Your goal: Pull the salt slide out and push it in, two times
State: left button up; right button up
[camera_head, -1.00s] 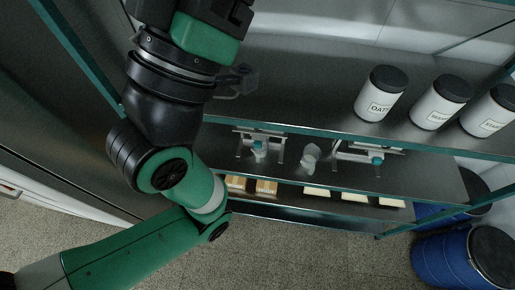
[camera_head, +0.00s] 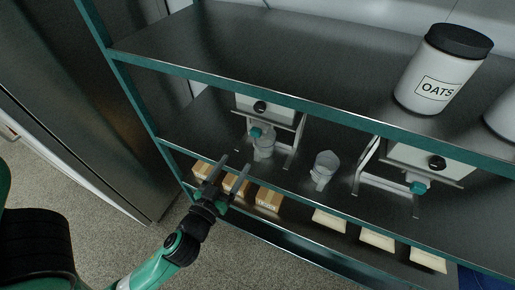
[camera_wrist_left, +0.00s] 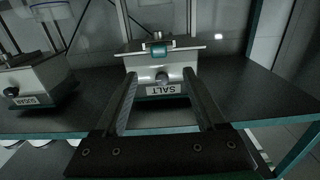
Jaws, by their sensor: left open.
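The salt dispenser (camera_head: 270,107) is a white box on a metal stand at the left of the middle shelf. Its SALT label appears upside down in the left wrist view (camera_wrist_left: 165,89). It has a round dark knob (camera_head: 260,107) and a teal-ended part (camera_head: 256,132) below, perhaps the slide's handle, also in the wrist view (camera_wrist_left: 158,48). My left gripper (camera_head: 237,161) is open and empty, in front of the shelf, its fingers towards the dispenser and apparently apart from it. In the wrist view the dispenser shows between the fingers (camera_wrist_left: 160,75). My right gripper is not in view.
The sugar dispenser (camera_head: 430,160) is further right. The upper shelf's edge (camera_head: 300,103) crosses above. Small boxes (camera_head: 268,200) lie lower. An oats jar (camera_head: 442,72) stands on top.

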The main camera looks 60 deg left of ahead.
aim_at(254, 134)
pick_arm(q)
jog(key=p+x, duration=0.2)
jog(key=x, duration=0.3)
jog(key=p+x, duration=0.2)
jog(key=x, duration=0.4)
jog(key=shift+w+r, duration=0.25)
jog(key=shift+w+a, duration=0.15)
jog(key=shift+c, duration=0.3)
grip_shut()
dwell(0.5)
